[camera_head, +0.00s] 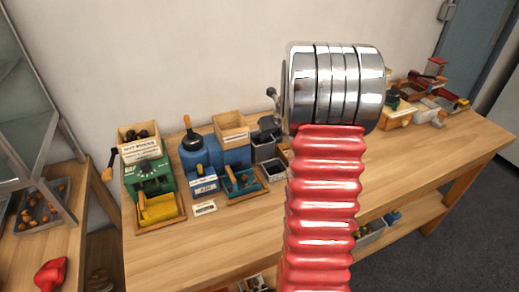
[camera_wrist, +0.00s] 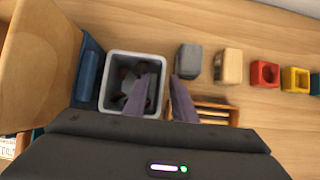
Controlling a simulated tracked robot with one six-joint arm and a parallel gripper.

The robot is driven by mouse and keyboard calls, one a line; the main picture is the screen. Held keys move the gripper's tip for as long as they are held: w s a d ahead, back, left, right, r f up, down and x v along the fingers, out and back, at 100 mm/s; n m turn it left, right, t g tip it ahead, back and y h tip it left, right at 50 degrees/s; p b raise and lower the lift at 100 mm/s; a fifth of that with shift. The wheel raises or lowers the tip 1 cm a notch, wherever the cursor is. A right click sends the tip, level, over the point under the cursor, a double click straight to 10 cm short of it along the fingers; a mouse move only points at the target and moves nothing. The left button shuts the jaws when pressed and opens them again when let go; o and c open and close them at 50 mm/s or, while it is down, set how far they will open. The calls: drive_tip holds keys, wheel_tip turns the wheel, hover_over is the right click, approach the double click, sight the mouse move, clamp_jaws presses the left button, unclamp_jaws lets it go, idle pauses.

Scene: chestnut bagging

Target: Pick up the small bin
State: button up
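A small grey bin (camera_wrist: 136,54) with a pale rim and dark contents stands on the wooden bench, left of centre in the wrist view. My gripper (camera_wrist: 163,98) is open, its two purple-grey fingers apart. The left finger appears over the bin's inside and the right finger outside its right wall, so the right rim lies between them in the picture. I cannot tell whether they touch it or how high they are. In the head view, small grey bins, one of them here (camera_head: 275,169), stand just left of my red arm, which hides my gripper.
In the wrist view a wooden hopper (camera_wrist: 38,62) and blue part (camera_wrist: 88,75) stand close left of the bin. Right are a grey block (camera_wrist: 188,58), beige block (camera_wrist: 228,66), red block (camera_wrist: 264,74) and a small wooden crate (camera_wrist: 216,110). Bare bench (camera_head: 245,215) lies in front.

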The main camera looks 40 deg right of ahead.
drive_tip(key=shift+c, duration=0.4)
clamp_jaws()
idle(1.3)
